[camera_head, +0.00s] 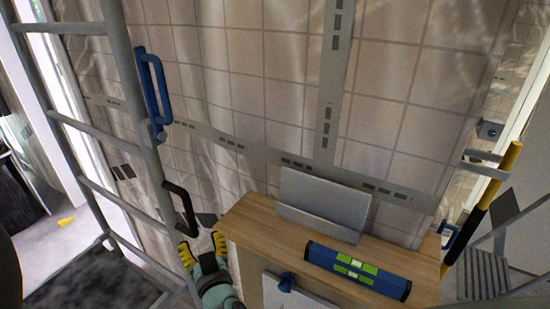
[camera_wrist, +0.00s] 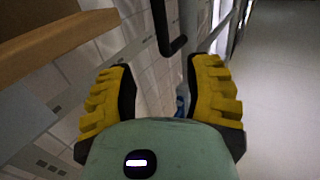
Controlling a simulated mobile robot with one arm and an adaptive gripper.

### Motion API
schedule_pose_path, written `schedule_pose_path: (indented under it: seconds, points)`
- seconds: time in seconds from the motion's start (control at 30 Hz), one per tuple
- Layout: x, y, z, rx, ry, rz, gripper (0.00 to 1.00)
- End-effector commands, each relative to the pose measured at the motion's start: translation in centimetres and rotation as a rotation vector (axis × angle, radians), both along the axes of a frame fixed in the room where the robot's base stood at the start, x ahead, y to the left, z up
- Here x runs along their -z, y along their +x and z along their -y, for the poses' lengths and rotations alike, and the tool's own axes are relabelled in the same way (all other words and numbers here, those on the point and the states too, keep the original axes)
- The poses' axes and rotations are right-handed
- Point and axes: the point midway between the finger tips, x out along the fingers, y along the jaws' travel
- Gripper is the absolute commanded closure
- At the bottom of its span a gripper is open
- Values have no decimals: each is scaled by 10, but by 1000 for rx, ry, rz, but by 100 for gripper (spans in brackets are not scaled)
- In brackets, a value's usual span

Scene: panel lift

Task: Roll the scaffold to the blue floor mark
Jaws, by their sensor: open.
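The scaffold (camera_head: 150,150) is a grey tubular frame with ladder rungs, at the left of the head view. A blue handle (camera_head: 153,92) is fixed high on its upright, and a black handle (camera_head: 183,203) sits lower. My gripper (camera_head: 203,247), with yellow ridged fingers, is open and empty just below the black handle. In the wrist view the black handle (camera_wrist: 170,38) lies ahead of my open fingers (camera_wrist: 161,80), apart from them. A small blue patch (camera_wrist: 181,101) shows between the fingers; I cannot tell what it is. I cannot make out the blue floor mark.
A wooden cabinet (camera_head: 238,215) stands right of my gripper, bearing a grey panel (camera_head: 325,200) and a blue spirit level (camera_head: 357,270). A tiled wall (camera_head: 255,85) is behind. A yellow-and-black post (camera_head: 484,210) stands at right. Open floor (camera_wrist: 275,90) shows in the wrist view's right.

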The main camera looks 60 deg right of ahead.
Motion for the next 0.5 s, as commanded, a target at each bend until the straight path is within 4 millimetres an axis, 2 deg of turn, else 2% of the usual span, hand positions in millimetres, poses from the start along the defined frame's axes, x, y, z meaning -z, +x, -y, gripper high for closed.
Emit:
schedule_pose_path:
  seconds: [0.5]
  points:
    - [-2,52,31,2,-1,4,49]
